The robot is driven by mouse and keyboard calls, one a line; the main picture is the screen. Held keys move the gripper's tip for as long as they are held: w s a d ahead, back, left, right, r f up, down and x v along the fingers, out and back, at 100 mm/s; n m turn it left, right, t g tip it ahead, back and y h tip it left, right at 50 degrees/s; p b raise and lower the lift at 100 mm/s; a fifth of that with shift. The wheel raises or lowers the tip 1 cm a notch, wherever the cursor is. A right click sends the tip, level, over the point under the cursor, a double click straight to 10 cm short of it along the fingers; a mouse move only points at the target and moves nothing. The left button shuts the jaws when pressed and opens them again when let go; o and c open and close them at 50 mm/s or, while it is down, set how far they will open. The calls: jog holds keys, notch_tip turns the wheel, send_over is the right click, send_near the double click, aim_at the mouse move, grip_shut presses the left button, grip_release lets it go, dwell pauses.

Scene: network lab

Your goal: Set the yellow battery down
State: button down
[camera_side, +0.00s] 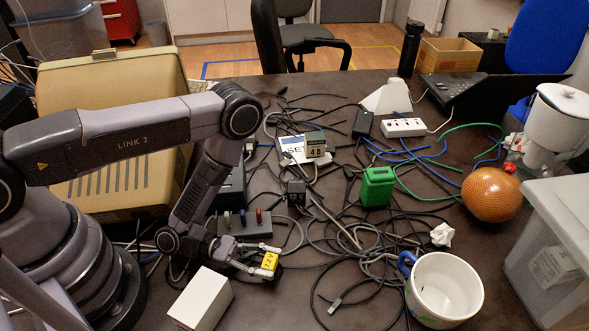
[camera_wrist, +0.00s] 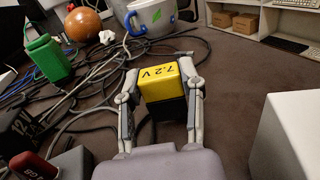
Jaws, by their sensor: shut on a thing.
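The yellow battery (camera_side: 269,262) is a small block with a yellow top marked 7.2 V and a black lower part. My gripper (camera_side: 262,266) is shut on it, near the front middle of the table in the side view. In the wrist view the battery (camera_wrist: 166,84) sits between the two fingers of my gripper (camera_wrist: 160,92), with its label facing up. The battery is low over the dark table (camera_side: 260,308). I cannot tell whether its underside touches the surface.
Black and grey cables tangle to the right. A white box (camera_side: 201,299) stands close by at the front left. A dark block with coloured knobs (camera_side: 245,225) is just behind.

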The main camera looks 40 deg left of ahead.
jog(key=shift+f, duration=0.6)
jog(key=c, duration=0.6)
grip_release()
